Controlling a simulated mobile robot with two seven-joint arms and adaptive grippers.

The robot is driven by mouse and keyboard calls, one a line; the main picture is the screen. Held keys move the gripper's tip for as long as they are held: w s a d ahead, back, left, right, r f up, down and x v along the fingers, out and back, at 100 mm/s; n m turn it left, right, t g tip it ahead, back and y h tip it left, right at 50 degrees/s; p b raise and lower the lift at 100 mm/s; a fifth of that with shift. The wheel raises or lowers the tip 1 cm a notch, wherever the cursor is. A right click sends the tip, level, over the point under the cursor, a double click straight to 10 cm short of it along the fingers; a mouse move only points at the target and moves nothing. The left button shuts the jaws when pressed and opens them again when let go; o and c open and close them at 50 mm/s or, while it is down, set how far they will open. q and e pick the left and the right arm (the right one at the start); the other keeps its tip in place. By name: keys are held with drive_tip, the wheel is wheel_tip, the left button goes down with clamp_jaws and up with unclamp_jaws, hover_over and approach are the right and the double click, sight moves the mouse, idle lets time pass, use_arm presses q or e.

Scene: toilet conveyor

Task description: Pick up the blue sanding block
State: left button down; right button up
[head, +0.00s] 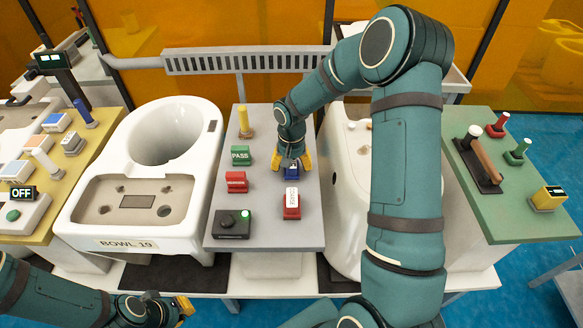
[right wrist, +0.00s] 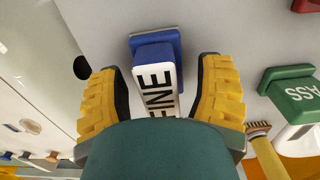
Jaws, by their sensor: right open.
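The blue sanding block (head: 291,173) stands on the grey table (head: 265,237) between the toilet bowls. In the right wrist view the blue block (right wrist: 154,52) carries a white label reading "FINE"; its near end is hidden behind my gripper body. My right gripper (head: 292,163) is over the block, fingers pointing down. In the right wrist view my right gripper (right wrist: 160,80) is open, with one yellow finger on each side of the block and a visible gap at each side. My left gripper (head: 183,307) is low at the left, away from the block; its opening is unclear.
A green PASS block (head: 240,157), a red block (head: 237,182), a red block with white label (head: 292,205), a dark button box (head: 232,224) and a yellow-handled tool (head: 244,122) share the table. A white toilet bowl (head: 105,225) stands at left; another is partly behind my right arm.

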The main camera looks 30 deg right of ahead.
drive_tip(key=shift+r, duration=0.1)
clamp_jaws()
wheel_tip(320, 180, up, 10)
drive_tip(key=shift+p, duration=0.75)
drive_tip(key=c, duration=1.1)
unclamp_jaws()
drive_tip(key=shift+c, duration=0.2)
